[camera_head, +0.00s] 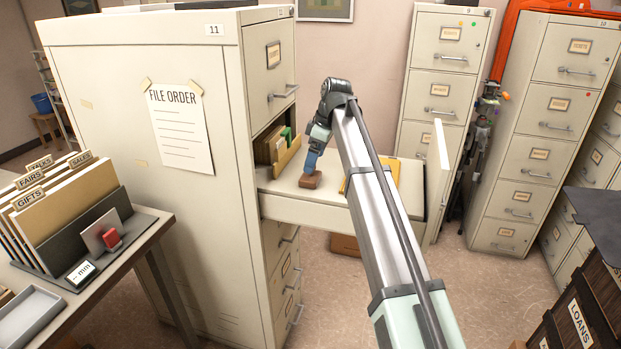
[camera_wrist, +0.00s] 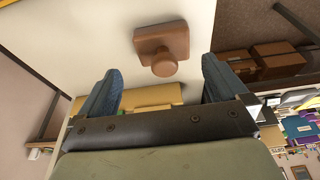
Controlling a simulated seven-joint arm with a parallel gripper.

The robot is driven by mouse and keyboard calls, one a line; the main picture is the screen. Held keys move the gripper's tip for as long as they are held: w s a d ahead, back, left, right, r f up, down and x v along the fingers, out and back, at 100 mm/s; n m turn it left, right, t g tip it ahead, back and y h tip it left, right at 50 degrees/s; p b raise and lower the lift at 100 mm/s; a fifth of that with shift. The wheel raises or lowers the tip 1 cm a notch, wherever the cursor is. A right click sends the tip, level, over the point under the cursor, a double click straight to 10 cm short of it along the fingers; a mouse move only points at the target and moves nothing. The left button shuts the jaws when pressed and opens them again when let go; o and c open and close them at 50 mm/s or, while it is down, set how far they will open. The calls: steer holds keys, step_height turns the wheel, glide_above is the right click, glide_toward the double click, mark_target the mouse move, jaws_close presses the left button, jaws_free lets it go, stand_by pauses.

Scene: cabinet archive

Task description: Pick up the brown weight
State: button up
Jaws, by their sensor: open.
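The brown weight (camera_head: 310,180) rests on the flat light surface of the pulled-out cabinet drawer (camera_head: 300,207). In the wrist view the weight (camera_wrist: 162,45) has a squarish base and a round knob. My gripper (camera_head: 312,162) is just above and beside it in the head view. In the wrist view my gripper's two blue fingers (camera_wrist: 160,88) are spread apart, and nothing is between them. The weight appears beyond the fingertips, roughly centred between them. The head view does not clearly show whether a finger touches the weight.
Folders (camera_head: 272,148) stand at the drawer's back left, inside the cabinet (camera_head: 150,90). A yellow folder (camera_head: 388,172) lies partly behind my arm. The drawer front (camera_head: 440,170) stands at the right. A desk with an organizer (camera_head: 75,230) is at the left.

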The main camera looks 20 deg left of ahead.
steer(key=x, duration=0.4)
steer(key=shift+s+d+f, duration=0.2)
steer(key=shift+s+d, duration=0.05)
steer(key=shift+s, duration=0.05)
steer(key=shift+a+f, duration=0.15)
steer(key=shift+f, duration=0.35)
steer(key=c, duration=1.2)
steer(key=shift+r, duration=0.1)
steer(key=shift+c, duration=0.7)
steer(key=shift+w+r, duration=0.1)
